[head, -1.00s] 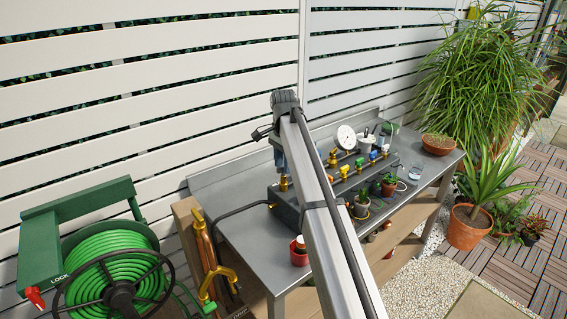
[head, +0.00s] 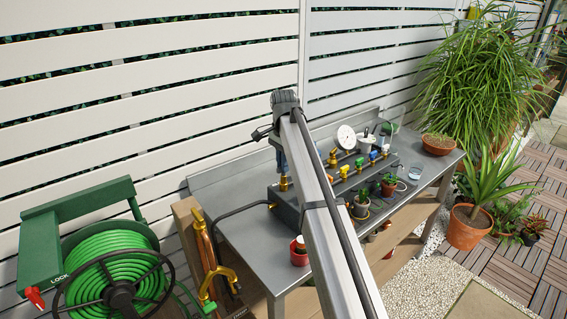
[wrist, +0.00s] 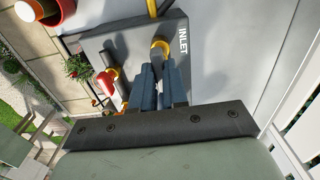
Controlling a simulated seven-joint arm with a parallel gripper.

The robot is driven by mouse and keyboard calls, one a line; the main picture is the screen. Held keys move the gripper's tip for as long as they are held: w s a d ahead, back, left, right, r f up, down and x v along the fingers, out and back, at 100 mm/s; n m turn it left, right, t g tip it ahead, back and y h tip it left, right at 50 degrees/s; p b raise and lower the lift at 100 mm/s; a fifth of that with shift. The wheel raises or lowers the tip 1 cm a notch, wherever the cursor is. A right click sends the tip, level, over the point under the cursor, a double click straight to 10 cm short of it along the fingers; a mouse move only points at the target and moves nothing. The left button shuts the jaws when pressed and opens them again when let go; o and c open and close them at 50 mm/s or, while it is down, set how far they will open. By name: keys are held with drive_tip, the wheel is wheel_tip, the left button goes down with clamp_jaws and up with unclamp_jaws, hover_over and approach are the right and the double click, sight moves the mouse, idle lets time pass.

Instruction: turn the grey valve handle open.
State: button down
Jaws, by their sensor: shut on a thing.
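My gripper (head: 283,172) is over the left end of the dark grey manifold block (head: 285,208) on the bench. In the wrist view, my gripper's (wrist: 162,72) blue-grey fingers are close together, shut on the grey valve handle. The handle is almost wholly hidden between them, so its angle cannot be told. A brass fitting (wrist: 160,46) shows just past the fingertips, beside the word INLET on the block. In the head view my arm covers part of the block.
A red handle (wrist: 107,81) is close to the left of my fingers. In the head view, a yellow handle (head: 344,171), a green handle (head: 359,162) and a gauge (head: 346,137) stand farther right. Small potted plants line the block's front. The bench (head: 235,235) is clear at left.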

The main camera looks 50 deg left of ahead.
drive_tip(key=shift+n, duration=0.3)
drive_tip(key=n, duration=0.3)
drive_tip(key=shift+n, duration=0.4)
drive_tip(key=n, duration=0.4)
drive_tip(key=shift+n, duration=0.3)
drive_tip(key=n, duration=0.4)
drive_tip(key=shift+n, duration=2.4)
drive_tip(key=c, duration=1.1)
unclamp_jaws()
drive_tip(key=shift+c, duration=0.2)
